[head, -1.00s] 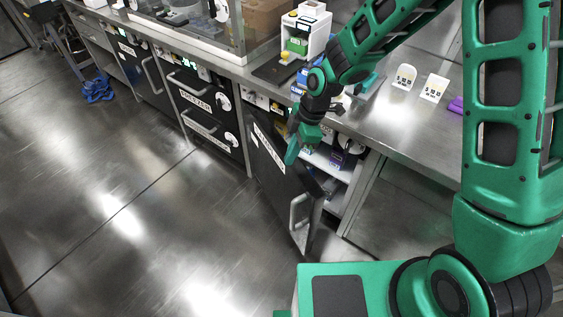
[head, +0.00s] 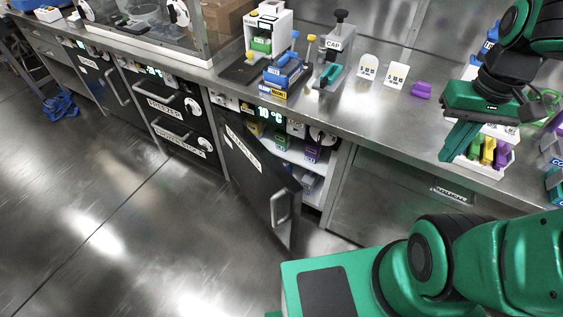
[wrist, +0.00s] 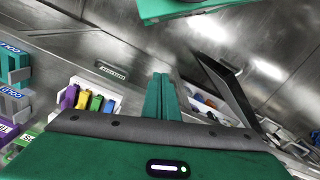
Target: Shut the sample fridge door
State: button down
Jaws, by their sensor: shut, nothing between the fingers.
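The sample fridge door (head: 262,185) is dark with a white label and a metal handle (head: 281,207). It stands partly open, swung out from the counter front. Behind it the lit fridge interior (head: 310,158) shows shelves with several small boxes. My gripper (head: 446,155) is shut and empty, over the counter's front edge to the right of the fridge, well apart from the door. In the wrist view, the gripper fingers (wrist: 161,98) are together, and the open door (wrist: 229,88) shows to their right.
A white rack (head: 505,158) with colored items sits on the counter close to my gripper. A capper stand (head: 335,55), a blue device (head: 285,75) and white cards are on the counter. Freezer drawers (head: 172,115) lie left of the fridge. The floor before the door is clear.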

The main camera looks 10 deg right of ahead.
aim_at(277, 195)
jog(key=k, duration=0.45)
jog(key=u, duration=2)
jog(key=i, duration=0.75)
jog(key=z, duration=2.1)
